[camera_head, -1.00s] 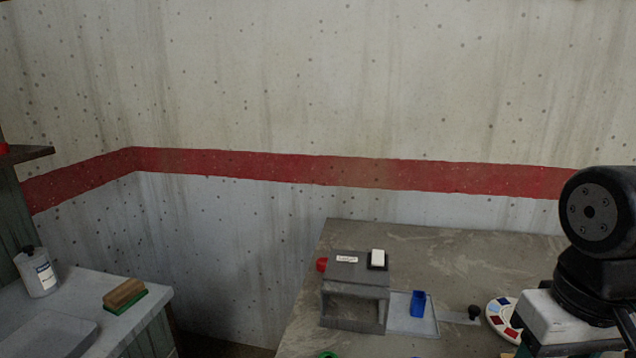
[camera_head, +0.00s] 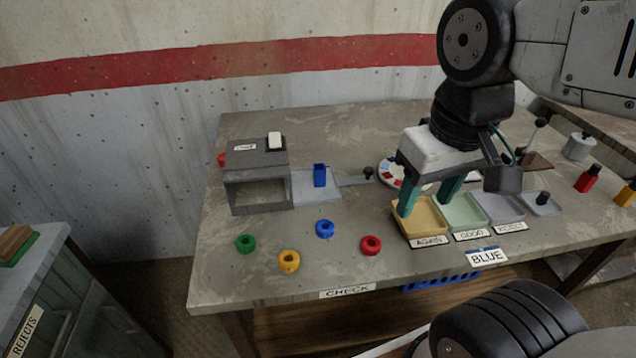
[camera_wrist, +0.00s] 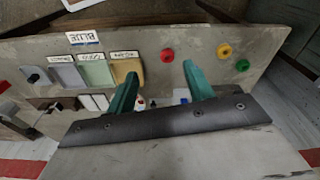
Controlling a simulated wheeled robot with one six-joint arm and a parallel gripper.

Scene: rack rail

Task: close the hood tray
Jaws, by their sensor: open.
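The hood (camera_head: 258,195) is a grey box with an open dark front, on the left part of the bench. Its flat pale tray (camera_head: 318,193) sticks out to the right of the box. A blue block (camera_head: 320,175) stands upright on the tray. A thin bar runs from the tray's right edge to a black knob (camera_head: 368,173). My gripper (camera_head: 426,200) has teal fingers spread apart with nothing between them. It hangs right of the knob, over the sorting trays, and touches no part of the hood tray. Its fingers also show in the wrist view (camera_wrist: 160,72).
Green (camera_head: 245,243), yellow (camera_head: 289,261), blue (camera_head: 325,229) and red (camera_head: 371,245) rings lie in front of the hood. Labelled sorting trays (camera_head: 428,233) stand at the right. A coloured dial (camera_head: 388,176) sits behind my gripper. Bench surface is clear behind the hood.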

